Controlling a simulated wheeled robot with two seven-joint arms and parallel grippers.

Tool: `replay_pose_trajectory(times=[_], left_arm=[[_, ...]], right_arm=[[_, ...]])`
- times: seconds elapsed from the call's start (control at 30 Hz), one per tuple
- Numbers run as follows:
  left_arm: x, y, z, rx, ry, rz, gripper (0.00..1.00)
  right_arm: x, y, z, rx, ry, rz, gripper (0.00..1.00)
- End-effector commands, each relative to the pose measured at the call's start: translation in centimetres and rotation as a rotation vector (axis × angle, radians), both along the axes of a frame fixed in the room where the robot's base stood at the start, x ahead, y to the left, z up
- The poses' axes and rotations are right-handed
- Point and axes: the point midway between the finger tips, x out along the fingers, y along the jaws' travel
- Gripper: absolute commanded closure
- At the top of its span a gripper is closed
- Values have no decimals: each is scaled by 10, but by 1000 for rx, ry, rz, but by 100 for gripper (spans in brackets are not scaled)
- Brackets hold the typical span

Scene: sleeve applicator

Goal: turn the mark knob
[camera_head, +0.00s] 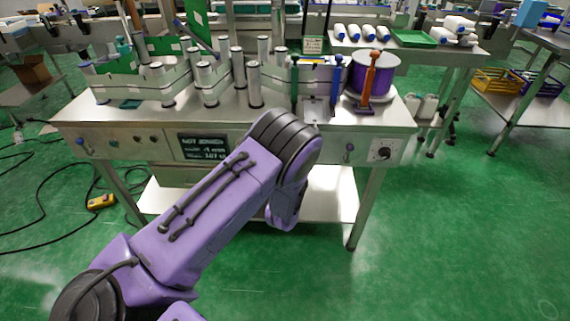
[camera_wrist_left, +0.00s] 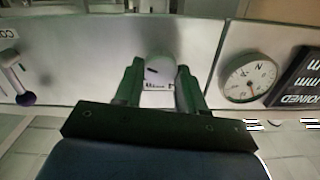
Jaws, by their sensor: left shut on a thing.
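The mark knob (camera_wrist_left: 159,72) is a pale grey round knob with a short dark line on its face, on the bench's metal front panel. My left gripper (camera_wrist_left: 160,67) has one dark green finger on each side of it and is shut on it. A small white label with dark, inverted lettering shows partly beside the knob, between the fingers. In the head view my left arm crosses in front of the panel, so the knob and the left gripper are hidden there. My right gripper is in neither view.
The benchtop (camera_head: 395,115) holds posts, a purple spool (camera_head: 352,80) and an orange-handled tool (camera_head: 370,80).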

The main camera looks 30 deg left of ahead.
Motion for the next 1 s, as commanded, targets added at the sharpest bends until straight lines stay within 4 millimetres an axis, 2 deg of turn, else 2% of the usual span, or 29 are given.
replay_pose_trajectory(times=[0.5, 1.0], left_arm=[[-1, -2, -3, 302, 190, -2, 91], [-1, -2, -3, 370, 233, -2, 91]], right_arm=[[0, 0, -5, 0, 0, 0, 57], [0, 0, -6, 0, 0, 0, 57]])
